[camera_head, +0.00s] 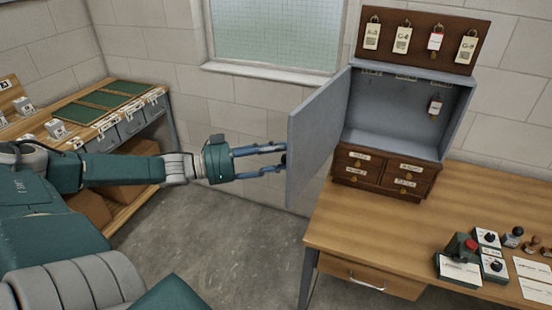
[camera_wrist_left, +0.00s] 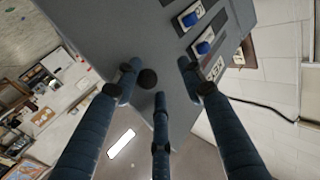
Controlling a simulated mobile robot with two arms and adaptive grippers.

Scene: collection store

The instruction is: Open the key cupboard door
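One tagged key (camera_head: 435,106) hangs inside. My left gripper (camera_head: 284,160) is at the door's free edge, on its outer side. In the left wrist view, its fingers (camera_wrist_left: 158,85) are spread around a dark round knob (camera_wrist_left: 147,78) on the grey door face (camera_wrist_left: 100,30). I see a gap between the knob and the right finger; contact elsewhere is unclear. My right gripper is out of view.
Small wooden drawers (camera_head: 385,172) sit under the cupboard, and a board with tagged keys (camera_head: 420,40) is above. The desk (camera_head: 400,230) holds small control boxes (camera_head: 466,255) and stamps at right. A workbench (camera_head: 150,120) stands at left. Bare floor (camera_head: 235,235) lies between.

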